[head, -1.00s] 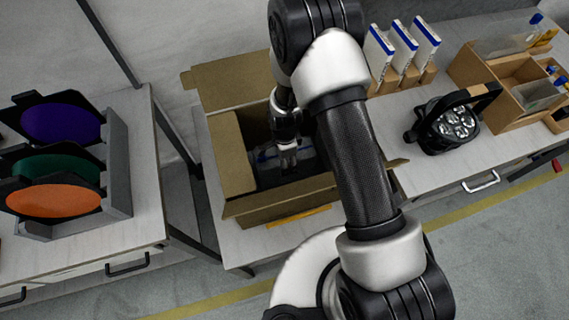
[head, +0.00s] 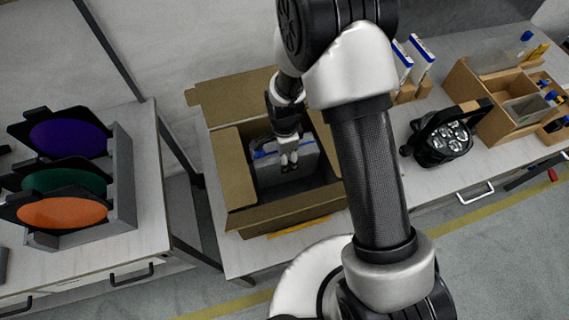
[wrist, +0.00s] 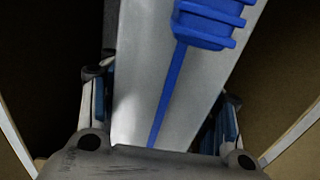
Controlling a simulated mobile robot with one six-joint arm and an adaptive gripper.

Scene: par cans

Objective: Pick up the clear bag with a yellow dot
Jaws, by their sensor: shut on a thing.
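My gripper (head: 288,160) reaches down into an open cardboard box and is shut on a pale grey, see-through-looking bag (head: 308,153) with a blue strip along its top. In the wrist view the bag (wrist: 140,70) runs between the two fingers of my gripper (wrist: 162,112), with a blue ribbed piece and a thin blue line on it. I see no yellow dot in either view, so I cannot tell whether this is the bag named in the task. The bag's lower part is partly hidden by the fingers.
The cardboard box (head: 290,213) has raised flaps and walls close around my gripper. Coloured filter discs (head: 62,212) stand in a grey rack at the left.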

